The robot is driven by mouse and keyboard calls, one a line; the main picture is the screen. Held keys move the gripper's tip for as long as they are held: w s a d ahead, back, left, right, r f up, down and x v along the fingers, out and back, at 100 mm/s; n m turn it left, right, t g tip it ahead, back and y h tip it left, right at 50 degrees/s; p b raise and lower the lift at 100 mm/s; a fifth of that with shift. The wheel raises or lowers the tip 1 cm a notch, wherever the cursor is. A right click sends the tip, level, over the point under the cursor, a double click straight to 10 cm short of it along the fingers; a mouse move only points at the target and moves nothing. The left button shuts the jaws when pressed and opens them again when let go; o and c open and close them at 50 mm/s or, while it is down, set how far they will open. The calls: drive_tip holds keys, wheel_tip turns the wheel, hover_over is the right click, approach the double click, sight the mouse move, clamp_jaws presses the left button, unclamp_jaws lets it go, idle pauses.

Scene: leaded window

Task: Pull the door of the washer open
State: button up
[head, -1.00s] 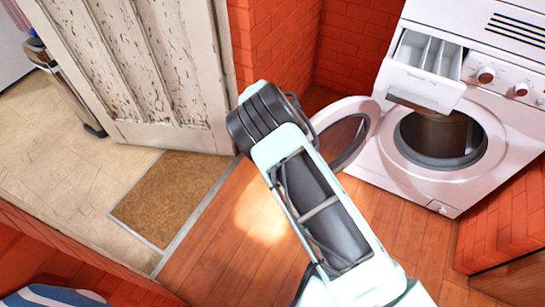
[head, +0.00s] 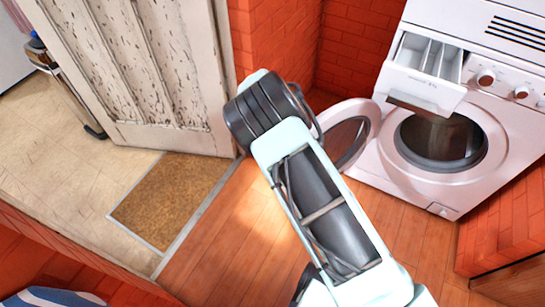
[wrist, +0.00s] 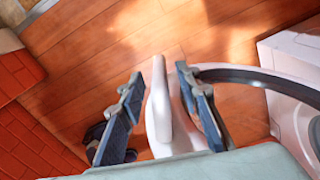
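The white washer (head: 460,185) stands at the right in the head view. Its round door (head: 372,112) is swung wide open to the left, with a dark glass centre, and the drum opening (head: 440,142) is uncovered. My arm covers the door's left part there and hides my gripper. In the wrist view my gripper (wrist: 159,74) has its two blue-grey fingers apart, on either side of the white door edge (wrist: 158,110). Gaps show between the edge and both fingers. The door's dark ring (wrist: 265,77) extends to the right.
The detergent drawer (head: 425,85) is pulled out above the drum opening. A peeling white room door (head: 130,75) and a brown mat (head: 175,195) are at the left. Red brick walls flank the washer. The wooden floor (head: 225,250) in front is clear.

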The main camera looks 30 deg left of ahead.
wheel_tip(320, 180, up, 8)
drive_tip(key=shift+s+r, duration=0.1)
idle(0.5)
